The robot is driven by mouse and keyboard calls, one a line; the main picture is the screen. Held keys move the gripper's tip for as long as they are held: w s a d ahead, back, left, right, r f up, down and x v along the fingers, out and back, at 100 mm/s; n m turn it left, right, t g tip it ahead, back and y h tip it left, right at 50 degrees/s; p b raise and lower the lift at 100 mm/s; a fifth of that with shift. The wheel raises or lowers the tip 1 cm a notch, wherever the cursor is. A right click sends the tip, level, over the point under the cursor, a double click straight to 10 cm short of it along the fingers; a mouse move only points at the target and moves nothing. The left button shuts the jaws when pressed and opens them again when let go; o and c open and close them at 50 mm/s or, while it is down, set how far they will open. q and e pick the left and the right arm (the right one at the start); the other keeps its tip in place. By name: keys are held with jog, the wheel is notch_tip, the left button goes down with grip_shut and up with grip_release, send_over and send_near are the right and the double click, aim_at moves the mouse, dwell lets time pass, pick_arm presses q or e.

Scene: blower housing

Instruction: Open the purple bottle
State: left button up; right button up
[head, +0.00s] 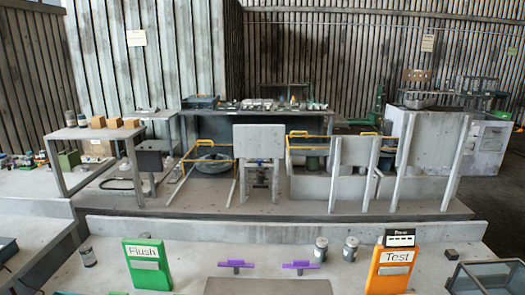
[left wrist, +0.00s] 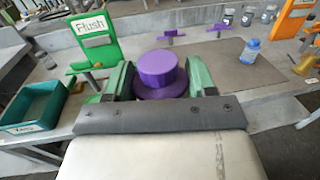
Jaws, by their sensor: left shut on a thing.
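A round purple thing (left wrist: 160,68), which I take to be the purple bottle seen from above, fills the middle of the left wrist view. It has a narrower round top above a wider round part. My left gripper (left wrist: 161,76) is shut on it, with one green finger on each side. The gripper's grey palm hides its near lower part, so I cannot tell what it rests on. Neither the bottle nor a gripper shows in the head view. My right gripper is in neither view.
A green "Flush" stand (head: 147,264) and an orange "Test" stand (head: 390,270) flank two purple T-shaped pieces (head: 300,265). A teal tray (left wrist: 35,103) stands left of my left gripper. A small blue bottle (left wrist: 250,52) stands on a dark mat (left wrist: 215,57) to the right.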

pick_arm(q)
jog(key=d+y+b, duration=0.1)
jog(key=s+d+n+y, duration=0.1)
jog(key=s+d+n+y+b, duration=0.1)
jog(key=shift+s+r+b, duration=0.15)
jog(key=shift+r+b, duration=0.1)
jog(key=shift+b, duration=0.1)
jog(key=shift+d, duration=0.15)
